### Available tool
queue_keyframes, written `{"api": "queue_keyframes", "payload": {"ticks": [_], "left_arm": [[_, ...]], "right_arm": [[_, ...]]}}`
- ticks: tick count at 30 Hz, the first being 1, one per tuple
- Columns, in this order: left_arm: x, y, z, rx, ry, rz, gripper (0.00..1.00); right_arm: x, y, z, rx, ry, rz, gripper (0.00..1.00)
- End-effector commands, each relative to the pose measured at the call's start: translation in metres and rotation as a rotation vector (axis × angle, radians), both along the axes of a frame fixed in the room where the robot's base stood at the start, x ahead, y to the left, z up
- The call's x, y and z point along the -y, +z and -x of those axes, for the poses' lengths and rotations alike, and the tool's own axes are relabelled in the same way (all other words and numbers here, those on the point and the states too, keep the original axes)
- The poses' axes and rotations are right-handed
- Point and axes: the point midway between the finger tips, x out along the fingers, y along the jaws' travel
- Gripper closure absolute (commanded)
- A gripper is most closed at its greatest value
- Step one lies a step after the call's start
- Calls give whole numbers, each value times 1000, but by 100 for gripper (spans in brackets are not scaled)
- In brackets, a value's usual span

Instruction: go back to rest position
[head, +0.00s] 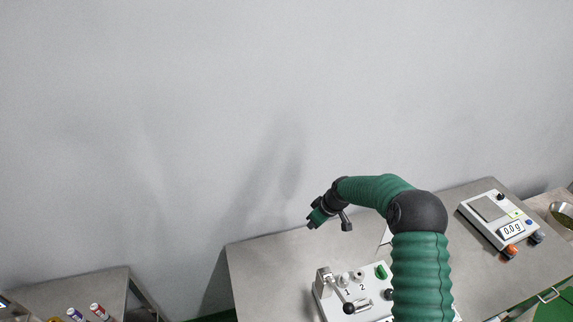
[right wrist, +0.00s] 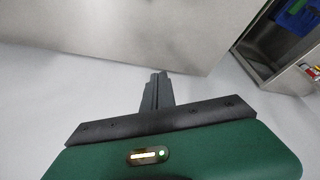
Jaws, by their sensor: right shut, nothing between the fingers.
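My right arm, green with black joints, reaches up over the table in the head view. Its gripper (head: 312,221) is in the air above the table's back left part, pointing left and down. In the right wrist view the dark fingers of the right gripper (right wrist: 158,77) are together, with nothing between them. My left gripper is not in view.
A grey table (head: 270,262) carries a white panel (head: 325,305) with numbered knobs and a scale (head: 490,208) reading 0.0 g. A bowl (head: 562,212) stands at the far right. A lower table (head: 100,285) at left holds small bottles (head: 99,311). A plain wall fills the back.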

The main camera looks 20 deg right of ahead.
Motion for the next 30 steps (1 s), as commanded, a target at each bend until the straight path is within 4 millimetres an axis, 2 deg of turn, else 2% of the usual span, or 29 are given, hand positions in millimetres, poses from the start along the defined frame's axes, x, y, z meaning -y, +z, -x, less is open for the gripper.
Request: {"api": "queue_keyframes", "payload": {"ticks": [2, 5, 8, 10, 12, 15, 18, 22, 30], "left_arm": [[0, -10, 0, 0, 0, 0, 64], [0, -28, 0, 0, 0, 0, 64], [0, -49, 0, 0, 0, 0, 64], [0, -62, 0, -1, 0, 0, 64], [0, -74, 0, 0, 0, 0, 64], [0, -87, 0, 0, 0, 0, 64], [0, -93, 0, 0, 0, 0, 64], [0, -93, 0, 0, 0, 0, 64], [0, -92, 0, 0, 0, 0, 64]], "right_arm": [[-15, 1, 10, -15, -2, 10, 100], [-45, 6, 42, -56, -38, 35, 100], [-74, 12, 95, -96, -117, 65, 100], [-89, 14, 138, -116, -184, 77, 100], [-100, 13, 182, -131, -260, 78, 100], [-109, 9, 236, -143, -357, 66, 100], [-114, 4, 272, -153, -425, 49, 100], [-115, 2, 290, -161, -460, 38, 100], [-116, 3, 290, -162, -463, 38, 100]]}}
